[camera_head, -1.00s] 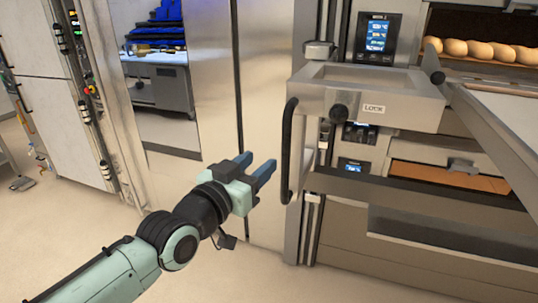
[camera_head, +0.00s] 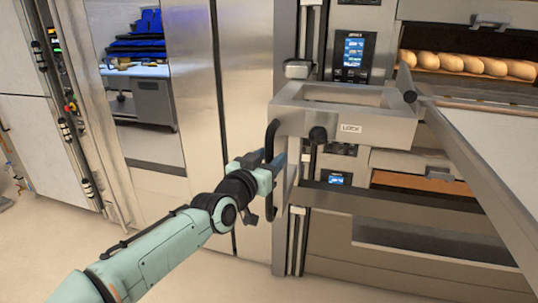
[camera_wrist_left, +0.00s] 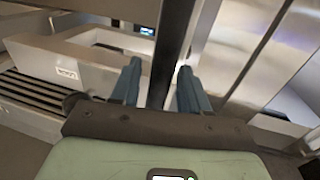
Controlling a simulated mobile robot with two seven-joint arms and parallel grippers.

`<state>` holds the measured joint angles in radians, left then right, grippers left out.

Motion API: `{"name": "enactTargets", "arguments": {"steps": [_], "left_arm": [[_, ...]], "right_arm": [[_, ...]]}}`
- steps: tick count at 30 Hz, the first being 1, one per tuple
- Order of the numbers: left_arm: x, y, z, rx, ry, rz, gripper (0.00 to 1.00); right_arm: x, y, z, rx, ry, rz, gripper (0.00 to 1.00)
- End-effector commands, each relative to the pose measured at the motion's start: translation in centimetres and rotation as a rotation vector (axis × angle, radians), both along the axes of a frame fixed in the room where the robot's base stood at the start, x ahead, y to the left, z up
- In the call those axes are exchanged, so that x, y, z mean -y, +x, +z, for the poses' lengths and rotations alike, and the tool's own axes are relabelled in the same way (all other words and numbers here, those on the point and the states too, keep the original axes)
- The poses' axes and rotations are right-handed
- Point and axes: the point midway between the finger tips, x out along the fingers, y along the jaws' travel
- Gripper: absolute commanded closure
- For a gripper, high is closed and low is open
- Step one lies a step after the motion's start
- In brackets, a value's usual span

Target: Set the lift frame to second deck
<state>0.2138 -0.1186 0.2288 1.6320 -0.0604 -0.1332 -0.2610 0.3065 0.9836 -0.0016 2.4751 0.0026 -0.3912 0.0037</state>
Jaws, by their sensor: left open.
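The steel lift frame (camera_head: 385,127) stands in front of the deck ovens, with a LOCK label (camera_head: 351,128) and a black knob (camera_head: 318,134) on its front. A black upright bar handle (camera_head: 271,140) is on its left side. My left gripper (camera_head: 268,161) is at this handle, its fingers partly hidden behind it. In the left wrist view the open fingers (camera_wrist_left: 157,82) stand on either side of the dark handle bar (camera_wrist_left: 172,45). I cannot tell whether either finger touches it. My right gripper is not in view.
An upper oven deck holds several bread loaves (camera_head: 480,65). A long pale board (camera_head: 478,130) with a steel side rail slopes out at the right. A lower deck (camera_head: 425,182) shows an orange floor. A tall steel cabinet (camera_head: 245,60) stands left of the frame. Floor at the lower left is open.

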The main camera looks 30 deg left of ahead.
Motion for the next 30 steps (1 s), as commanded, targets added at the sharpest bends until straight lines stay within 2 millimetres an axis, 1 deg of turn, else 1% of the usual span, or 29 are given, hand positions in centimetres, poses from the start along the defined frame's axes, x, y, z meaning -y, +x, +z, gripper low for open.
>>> {"name": "enactTargets", "arguments": {"steps": [8,9,11,12,13,18,24,30], "left_arm": [[0.0,0.2,-0.1,0.0,-0.001,0.0,0.55],[0.0,0.2,0.0,0.0,-0.001,0.0,0.58],[0.0,0.2,0.0,0.0,-0.001,0.0,0.77],[0.0,0.2,0.0,0.0,-0.001,0.0,0.91],[0.0,0.2,0.0,0.0,-0.001,0.0,1.0],[0.0,0.2,-0.2,0.0,-0.001,0.0,1.0],[0.0,0.2,-1.5,-0.005,-0.002,-0.001,1.0],[0.0,0.2,-1.4,-0.007,-0.002,-0.001,1.0]], "right_arm": [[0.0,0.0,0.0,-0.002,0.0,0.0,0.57],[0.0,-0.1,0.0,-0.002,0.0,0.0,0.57],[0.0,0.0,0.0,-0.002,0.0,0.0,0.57],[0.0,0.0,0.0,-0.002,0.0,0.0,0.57],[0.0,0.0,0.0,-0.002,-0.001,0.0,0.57],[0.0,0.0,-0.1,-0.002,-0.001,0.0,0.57],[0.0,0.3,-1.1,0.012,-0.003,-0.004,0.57],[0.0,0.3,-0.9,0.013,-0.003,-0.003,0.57]]}}
